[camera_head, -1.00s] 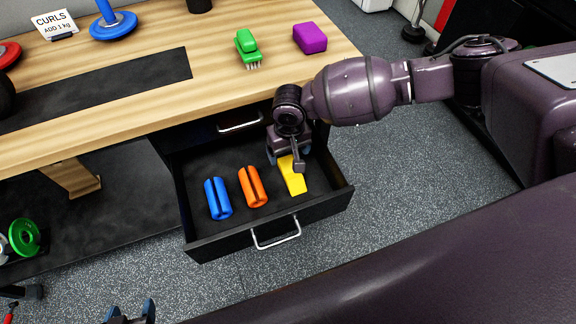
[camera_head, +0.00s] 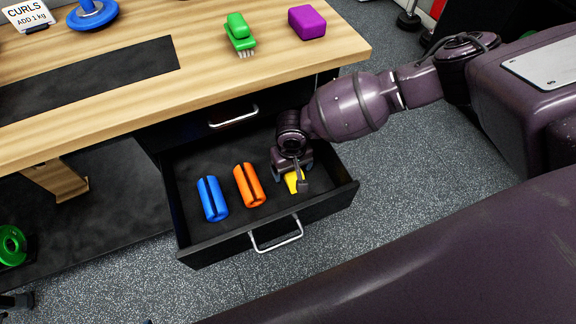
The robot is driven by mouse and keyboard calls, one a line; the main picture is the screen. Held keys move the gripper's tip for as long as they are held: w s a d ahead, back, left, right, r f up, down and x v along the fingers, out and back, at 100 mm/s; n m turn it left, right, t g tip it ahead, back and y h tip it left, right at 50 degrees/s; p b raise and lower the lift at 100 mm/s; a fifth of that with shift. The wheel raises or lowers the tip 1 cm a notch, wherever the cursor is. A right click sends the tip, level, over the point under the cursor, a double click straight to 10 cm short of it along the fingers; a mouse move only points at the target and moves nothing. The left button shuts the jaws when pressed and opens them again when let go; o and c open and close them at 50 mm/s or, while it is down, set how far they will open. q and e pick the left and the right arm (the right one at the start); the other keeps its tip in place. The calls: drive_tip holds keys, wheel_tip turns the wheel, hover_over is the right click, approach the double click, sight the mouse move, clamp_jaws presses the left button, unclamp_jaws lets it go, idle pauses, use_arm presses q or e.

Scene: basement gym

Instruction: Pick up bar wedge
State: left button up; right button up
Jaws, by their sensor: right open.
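The yellow bar wedge (camera_head: 291,184) lies in the open drawer (camera_head: 222,247), at its right side. My right gripper (camera_head: 293,175) is over the wedge from above, open, with its fingers around the wedge's far part. The gripper hides much of the wedge, and I cannot tell whether the fingers touch it. My left gripper does not show in a usable way.
A blue grooved cylinder (camera_head: 212,199) and an orange one (camera_head: 249,185) lie left of the wedge in the drawer. Above is the wooden bench top (camera_head: 200,85), with a green brush (camera_head: 238,32) and a purple block (camera_head: 307,22).

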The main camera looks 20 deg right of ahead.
drive_tip(key=shift+f, duration=0.1)
drive_tip(key=shift+c, duration=0.5)
drive_tip(key=c, duration=1)
